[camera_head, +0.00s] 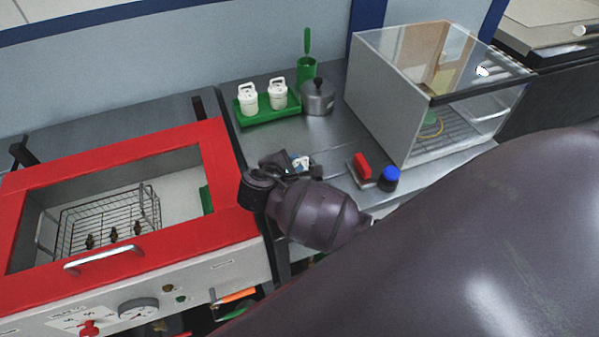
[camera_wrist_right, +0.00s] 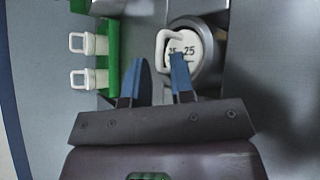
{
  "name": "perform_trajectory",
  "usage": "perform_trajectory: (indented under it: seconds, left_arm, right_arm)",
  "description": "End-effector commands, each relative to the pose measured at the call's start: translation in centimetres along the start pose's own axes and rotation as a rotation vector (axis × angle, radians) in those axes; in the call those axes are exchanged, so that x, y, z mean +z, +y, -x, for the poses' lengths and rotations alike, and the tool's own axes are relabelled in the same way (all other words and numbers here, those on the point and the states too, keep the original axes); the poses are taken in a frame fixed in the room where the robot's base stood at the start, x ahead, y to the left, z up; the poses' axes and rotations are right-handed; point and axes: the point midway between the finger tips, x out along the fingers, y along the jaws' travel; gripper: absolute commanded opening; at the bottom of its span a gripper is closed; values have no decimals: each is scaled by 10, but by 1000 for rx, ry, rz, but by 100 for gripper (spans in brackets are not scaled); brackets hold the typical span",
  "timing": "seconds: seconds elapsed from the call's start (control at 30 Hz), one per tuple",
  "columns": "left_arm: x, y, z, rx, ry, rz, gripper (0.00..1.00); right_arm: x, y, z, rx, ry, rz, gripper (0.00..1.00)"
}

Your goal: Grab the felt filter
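A round white piece with a loop handle and the number 25 on its top shows in the right wrist view (camera_wrist_right: 198,46). It looks like the felt filter, though I cannot be sure. It sits in a grey round holder (camera_wrist_right: 210,80). My right gripper (camera_wrist_right: 158,66) is open, its two blue fingers apart. One finger overlaps the white piece, and the loop handle lies just beyond the gap between the fingertips; I cannot tell whether they touch. In the head view my right gripper (camera_head: 291,164) is over the bench, mostly covering the piece. My left gripper is out of view.
A green tray (camera_head: 268,117) with two white canisters stands behind, beside a lidded metal pot (camera_head: 318,98). A clear-fronted box (camera_head: 385,110) is at right. A red block (camera_head: 362,166) and a blue-capped jar (camera_head: 389,178) stand near the gripper. A red-framed machine (camera_head: 225,190) is at left.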

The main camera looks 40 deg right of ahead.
Motion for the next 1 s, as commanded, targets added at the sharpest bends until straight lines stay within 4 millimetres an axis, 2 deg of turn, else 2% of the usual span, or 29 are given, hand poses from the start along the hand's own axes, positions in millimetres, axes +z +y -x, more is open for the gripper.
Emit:
perform_trajectory:
  seconds: [0.2,0.47,0.63,1.0]
  left_arm:
    - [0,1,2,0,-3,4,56]
    - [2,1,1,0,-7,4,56]
    - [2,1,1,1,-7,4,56]
    - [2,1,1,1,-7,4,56]
  right_arm:
    - [0,0,-22,0,0,1,23]
    - [0,0,-24,1,0,0,23]
    - [0,0,-24,0,0,0,0]
    - [0,1,-24,1,1,-1,0]
